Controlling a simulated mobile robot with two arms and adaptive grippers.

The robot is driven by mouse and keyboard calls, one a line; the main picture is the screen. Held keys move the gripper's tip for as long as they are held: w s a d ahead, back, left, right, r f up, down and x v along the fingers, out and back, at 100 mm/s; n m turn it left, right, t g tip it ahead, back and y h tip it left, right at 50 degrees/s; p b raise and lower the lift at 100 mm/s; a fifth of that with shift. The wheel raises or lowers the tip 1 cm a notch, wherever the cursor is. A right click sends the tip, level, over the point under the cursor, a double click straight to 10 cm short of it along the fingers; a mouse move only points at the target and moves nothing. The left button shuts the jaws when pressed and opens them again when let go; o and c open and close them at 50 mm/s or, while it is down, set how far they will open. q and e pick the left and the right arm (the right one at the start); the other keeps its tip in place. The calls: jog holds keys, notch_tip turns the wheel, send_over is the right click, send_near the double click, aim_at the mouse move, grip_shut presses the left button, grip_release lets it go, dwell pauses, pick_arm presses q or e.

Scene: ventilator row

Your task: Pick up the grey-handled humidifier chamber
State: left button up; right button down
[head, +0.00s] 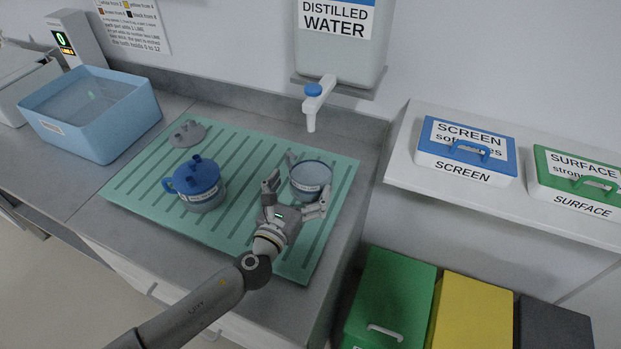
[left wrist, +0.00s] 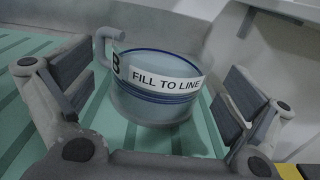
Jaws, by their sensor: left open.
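The grey-handled humidifier chamber (head: 311,183) stands upright and open-topped on the green ribbed mat (head: 237,226). Its grey handle (head: 290,157) points to the back left. In the left wrist view the clear chamber (left wrist: 155,103) shows blue line bands and a label reading "FILL TO LINE". My left gripper (head: 297,195) is open, its fingers at either side of the chamber's near part. In the left wrist view the left gripper (left wrist: 152,88) has the chamber between its spread fingers, with gaps visible on both sides. My right gripper is not in view.
A blue-lidded chamber (head: 198,184) stands left on the mat, with a loose grey lid (head: 188,133) behind it. A water tank's tap (head: 315,100) hangs behind the grey-handled chamber. A blue basin (head: 91,112) is far left. Lidded boxes sit on the right shelf (head: 400,167).

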aim_at(318, 158)
pick_arm(q)
jog(key=shift+w+d, duration=0.1)
jog(key=shift+w, duration=0.2)
jog(key=shift+w+d+r, duration=0.1)
jog(key=shift+w+d, duration=0.1)
jog(key=shift+w, duration=0.2)
jog(key=x, duration=0.3)
jog(key=shift+w+d, duration=0.1)
jog(key=shift+d, duration=0.05)
jog(key=shift+w+d+f, duration=0.2)
jog(key=shift+w, duration=0.2)
jog(key=shift+r, duration=0.1)
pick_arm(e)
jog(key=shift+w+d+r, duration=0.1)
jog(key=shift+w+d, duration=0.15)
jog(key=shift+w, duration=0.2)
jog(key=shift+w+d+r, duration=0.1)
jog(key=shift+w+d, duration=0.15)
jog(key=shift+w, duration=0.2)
pick_arm(q)
jog(key=c, duration=1)
jog(key=shift+c, duration=0.8)
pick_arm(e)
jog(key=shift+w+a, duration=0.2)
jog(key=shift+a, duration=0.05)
pick_arm(q)
jog(key=shift+r, duration=0.15)
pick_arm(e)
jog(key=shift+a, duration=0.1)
